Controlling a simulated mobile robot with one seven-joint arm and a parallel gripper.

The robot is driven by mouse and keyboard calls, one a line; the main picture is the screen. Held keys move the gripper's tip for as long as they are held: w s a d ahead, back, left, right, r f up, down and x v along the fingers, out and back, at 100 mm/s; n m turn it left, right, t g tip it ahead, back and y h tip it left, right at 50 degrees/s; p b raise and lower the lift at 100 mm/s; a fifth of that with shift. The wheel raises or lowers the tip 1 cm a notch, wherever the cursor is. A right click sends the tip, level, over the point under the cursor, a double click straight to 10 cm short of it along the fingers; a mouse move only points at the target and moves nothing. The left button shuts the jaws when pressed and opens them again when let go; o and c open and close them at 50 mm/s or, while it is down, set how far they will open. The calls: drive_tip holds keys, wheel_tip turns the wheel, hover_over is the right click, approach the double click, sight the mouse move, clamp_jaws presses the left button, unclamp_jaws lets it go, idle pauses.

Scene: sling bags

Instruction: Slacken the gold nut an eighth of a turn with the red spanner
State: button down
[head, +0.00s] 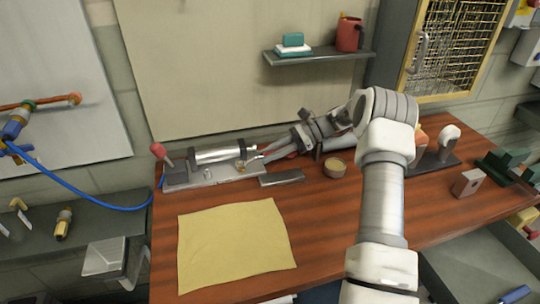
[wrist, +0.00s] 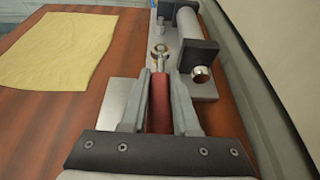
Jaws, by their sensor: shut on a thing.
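My gripper (wrist: 160,82) is shut on the red spanner (wrist: 159,108), whose handle lies lengthwise between the two fingers. The spanner's metal head (wrist: 160,60) points away from the wrist, over the near end of the metal fixture plate (wrist: 207,90). A small gold-brown round part, which looks like the gold nut (wrist: 160,48), shows at the spanner's head; I cannot tell whether the head is fully seated around it. In the head view my gripper (head: 267,157) reaches in low from the right to the right end of the fixture plate (head: 218,176).
A silver cylinder (head: 222,154) and a red-knobbed lever (head: 157,150) are on the fixture. A dark bracket (wrist: 198,55) and shiny ball (wrist: 201,74) stand close right of the spanner. A flat grey block (head: 282,178), round tin (head: 335,167) and yellow cloth (head: 236,245) lie nearby.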

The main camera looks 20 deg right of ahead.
drive_tip(key=shift+r+p, duration=1.7)
drive_tip(key=shift+r, duration=0.55)
drive_tip(key=r+t+b, duration=0.1)
drive_tip(key=s+m+t+b, duration=0.1)
drive_tip(key=shift+a+r+m+b, duration=0.15)
drive_tip(key=shift+r+m+b, duration=0.15)
drive_tip(key=shift+r+b, duration=0.1)
drive_tip(key=shift+s+r+m+t+b, duration=0.55)
drive_tip(key=shift+s+m+t+b, duration=0.15)
drive_tip(key=shift+m+t, duration=0.15)
drive_tip(key=shift+r+p, duration=0.1)
drive_tip(key=shift+p, duration=0.35)
drive_tip(key=shift+f+b, duration=1.35)
drive_tip(key=shift+f, duration=1.6)
